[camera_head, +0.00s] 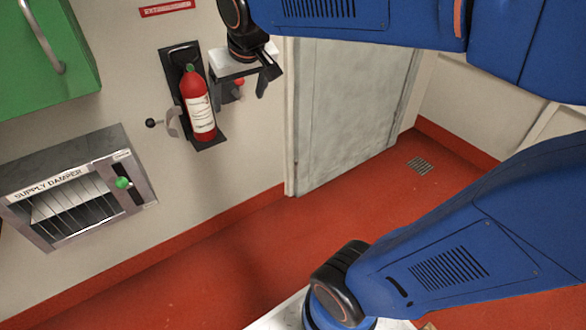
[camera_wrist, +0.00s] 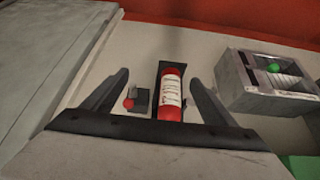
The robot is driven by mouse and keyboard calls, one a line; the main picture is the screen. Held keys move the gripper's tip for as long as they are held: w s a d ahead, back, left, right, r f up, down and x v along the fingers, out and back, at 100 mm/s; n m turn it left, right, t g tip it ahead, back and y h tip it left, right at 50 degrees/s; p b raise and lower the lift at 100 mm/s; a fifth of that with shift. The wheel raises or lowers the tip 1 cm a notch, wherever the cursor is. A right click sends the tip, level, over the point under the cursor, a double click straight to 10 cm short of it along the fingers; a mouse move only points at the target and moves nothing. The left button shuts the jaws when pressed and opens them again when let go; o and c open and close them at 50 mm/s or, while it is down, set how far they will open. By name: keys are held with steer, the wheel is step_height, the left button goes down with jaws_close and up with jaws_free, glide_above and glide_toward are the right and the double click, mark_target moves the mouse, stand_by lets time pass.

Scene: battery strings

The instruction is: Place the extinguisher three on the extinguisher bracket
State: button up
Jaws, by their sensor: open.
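A red extinguisher (camera_head: 197,104) with a white label stands upright in the black extinguisher bracket (camera_head: 209,143) on the wall. A grey curved strap or lever (camera_head: 172,122) sticks out at the bracket's left side. In the wrist view the extinguisher (camera_wrist: 171,95) and the bracket (camera_wrist: 183,69) show upside down between the two fingers. My gripper (camera_head: 267,82) is open and empty, to the right of the extinguisher in the head view. In the wrist view my gripper (camera_wrist: 160,84) has its fingers spread wide. I cannot tell whether anything touches.
A supply damper box (camera_head: 75,190) with a green knob is on the wall at lower left. A green cabinet (camera_head: 45,50) hangs above it. A small red knob (camera_wrist: 128,103) is beside the bracket. A grey door (camera_head: 345,110) stands at right. The red floor (camera_head: 230,270) is clear.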

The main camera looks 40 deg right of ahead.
steer(key=s+d+f, duration=0.1)
steer(key=s+f, duration=0.4)
steer(key=s, duration=0.4)
steer(key=s+d+f+g, duration=0.1)
steer(key=s+f, duration=0.5)
steer(key=s, duration=0.4)
steer(key=shift+s+d, duration=0.15)
steer(key=shift+s, duration=0.15)
